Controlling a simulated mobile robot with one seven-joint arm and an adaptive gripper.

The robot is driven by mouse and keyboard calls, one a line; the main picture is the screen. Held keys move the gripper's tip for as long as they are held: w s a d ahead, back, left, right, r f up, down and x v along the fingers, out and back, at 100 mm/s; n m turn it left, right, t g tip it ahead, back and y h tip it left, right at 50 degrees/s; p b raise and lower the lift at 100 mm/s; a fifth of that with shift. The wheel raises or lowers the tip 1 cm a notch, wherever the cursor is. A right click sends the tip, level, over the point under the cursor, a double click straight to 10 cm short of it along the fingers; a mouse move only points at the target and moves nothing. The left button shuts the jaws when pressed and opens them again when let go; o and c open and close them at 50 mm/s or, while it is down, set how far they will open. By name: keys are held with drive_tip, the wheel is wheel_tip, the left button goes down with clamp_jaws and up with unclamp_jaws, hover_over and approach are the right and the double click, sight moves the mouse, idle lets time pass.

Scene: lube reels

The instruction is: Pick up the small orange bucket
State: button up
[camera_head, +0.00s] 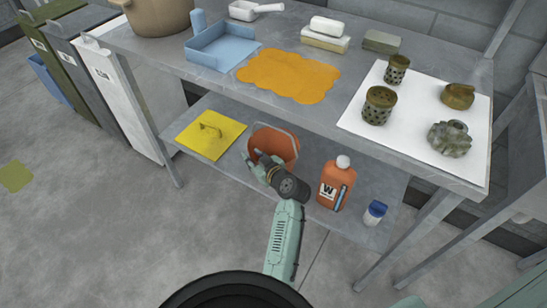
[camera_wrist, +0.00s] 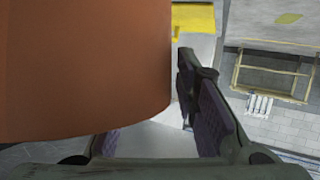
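The small orange bucket (camera_head: 283,146) stands on the lower shelf of the metal table, with a grey handle or rim around its top. My gripper (camera_head: 258,164) is at its near left side, with the fingers reaching towards its wall. In the wrist view the bucket (camera_wrist: 80,65) fills the upper left. One dark finger with a purple pad (camera_wrist: 207,95) stands just right of the bucket's edge. The other finger is mostly hidden behind the bucket. The fingers are wide apart, and I cannot tell whether either touches the bucket.
An orange bottle (camera_head: 332,185) and a blue-and-white small bottle (camera_head: 374,213) stand to the right. Bins (camera_head: 118,92) stand at the left.

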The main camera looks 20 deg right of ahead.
clamp_jaws()
idle(1.0)
